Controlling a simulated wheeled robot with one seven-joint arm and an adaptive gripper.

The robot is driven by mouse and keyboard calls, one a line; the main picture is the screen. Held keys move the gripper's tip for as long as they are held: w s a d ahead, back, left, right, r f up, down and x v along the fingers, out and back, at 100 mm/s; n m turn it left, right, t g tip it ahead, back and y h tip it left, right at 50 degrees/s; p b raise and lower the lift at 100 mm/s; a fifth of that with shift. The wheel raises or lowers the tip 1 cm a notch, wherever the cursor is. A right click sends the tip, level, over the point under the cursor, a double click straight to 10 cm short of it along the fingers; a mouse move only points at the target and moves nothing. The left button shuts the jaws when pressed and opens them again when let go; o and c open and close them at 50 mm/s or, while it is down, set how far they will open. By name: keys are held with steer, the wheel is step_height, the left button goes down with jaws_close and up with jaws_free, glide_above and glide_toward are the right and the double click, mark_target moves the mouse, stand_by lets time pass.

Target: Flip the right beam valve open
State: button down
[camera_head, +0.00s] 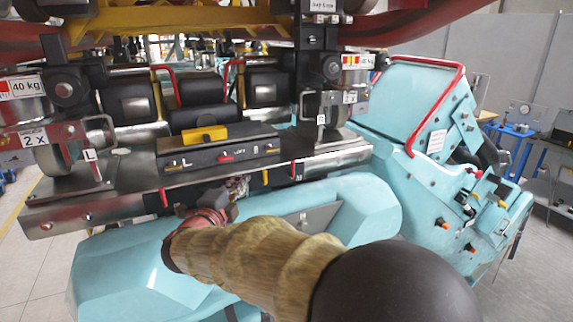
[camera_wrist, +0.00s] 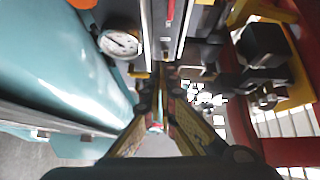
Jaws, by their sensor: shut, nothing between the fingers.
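A black valve box (camera_head: 215,150) sits on the silver beam (camera_head: 115,190) in the head view, with small lettering along its front. A small yellow lever (camera_head: 272,150) is at the box's right end, a red lever (camera_head: 225,157) near its middle and another yellow lever toward its left. I cannot tell their exact positions. My gripper (camera_head: 236,184) is just below the beam front, partly hidden by my arm. In the wrist view my gripper (camera_wrist: 158,112) has its fingers together and empty, pointing toward the beam. A red strip (camera_wrist: 170,10) shows at the top.
A round gauge (camera_wrist: 120,43) is left of the fingers in the wrist view. Teal bodywork (camera_head: 350,205) lies close below and beside my arm. Wheels and dark blocks stand above the beam. A red rail (camera_head: 440,105) edges the teal seat at right.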

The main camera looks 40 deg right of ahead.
mark_target(292, 166)
steer(key=s+d+m+g, duration=0.1)
steer(key=s+d+f+m+g+h, duration=0.1)
steer(key=s+g, duration=0.1)
steer(key=s+d+m+g+h, duration=0.1)
steer(key=m, duration=0.1)
steer(key=shift+s+f+g+p, duration=0.25)
steer(key=shift+f+g+p, duration=0.05)
steer(key=shift+f, duration=0.05)
steer(key=shift+d, duration=0.1)
steer(key=p+x, duration=0.1)
steer(key=x, duration=1.2)
steer(key=shift+d+r, duration=0.2)
steer(key=shift+d, duration=0.2)
